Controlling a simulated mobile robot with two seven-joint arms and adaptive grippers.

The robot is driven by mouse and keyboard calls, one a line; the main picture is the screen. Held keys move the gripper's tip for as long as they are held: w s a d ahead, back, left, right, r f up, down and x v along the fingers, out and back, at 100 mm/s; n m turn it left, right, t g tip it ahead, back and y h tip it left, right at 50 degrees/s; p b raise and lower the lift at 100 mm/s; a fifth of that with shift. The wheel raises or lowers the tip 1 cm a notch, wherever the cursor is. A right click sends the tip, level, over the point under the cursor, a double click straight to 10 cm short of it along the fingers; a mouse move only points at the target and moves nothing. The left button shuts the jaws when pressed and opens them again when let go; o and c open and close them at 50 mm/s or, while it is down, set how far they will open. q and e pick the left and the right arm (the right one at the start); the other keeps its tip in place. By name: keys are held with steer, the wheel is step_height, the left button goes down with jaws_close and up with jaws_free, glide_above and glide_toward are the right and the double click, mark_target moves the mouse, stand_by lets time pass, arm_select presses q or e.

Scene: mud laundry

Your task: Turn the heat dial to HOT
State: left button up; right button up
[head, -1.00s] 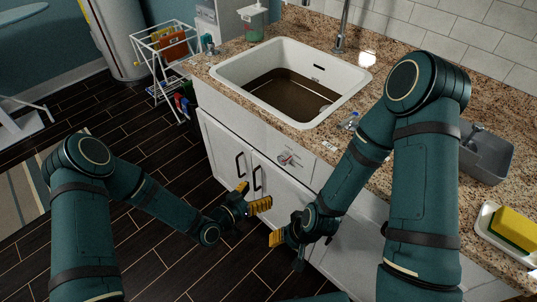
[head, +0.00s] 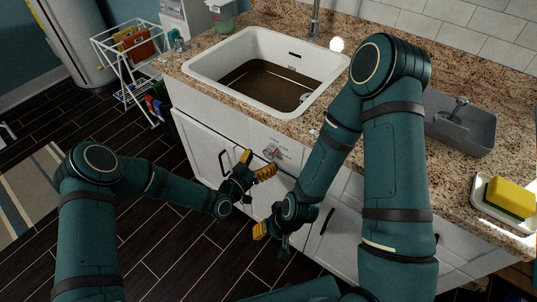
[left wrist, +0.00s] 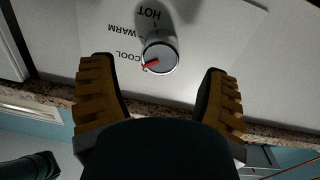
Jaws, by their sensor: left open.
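The heat dial (head: 270,153) is a small round knob on the white front panel below the sink. In the left wrist view the dial (left wrist: 160,58) has a pale face and a red pointer at the COOL label (left wrist: 128,57). The WARM label (left wrist: 126,31) and HOT label (left wrist: 149,13) appear upside down beyond it. My left gripper (head: 256,166) is open in front of the panel, close to the dial. In the wrist view the dial appears between its yellow fingertips, without visible contact. My right gripper (head: 262,230) is lower, near the cabinet front; its jaw opening is unclear.
A white sink (head: 217,96) with brown water is set in the granite counter (head: 405,165). A grey basin (head: 460,130) and a yellow sponge (head: 510,197) are at the right. White cabinet doors (head: 205,150) stand below. A wire rack (head: 128,50) stands on the dark floor at left.

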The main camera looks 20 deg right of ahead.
mark_target(267, 154)
arm_select(q)
steer(key=shift+x, duration=2)
steer(key=c, duration=1.2)
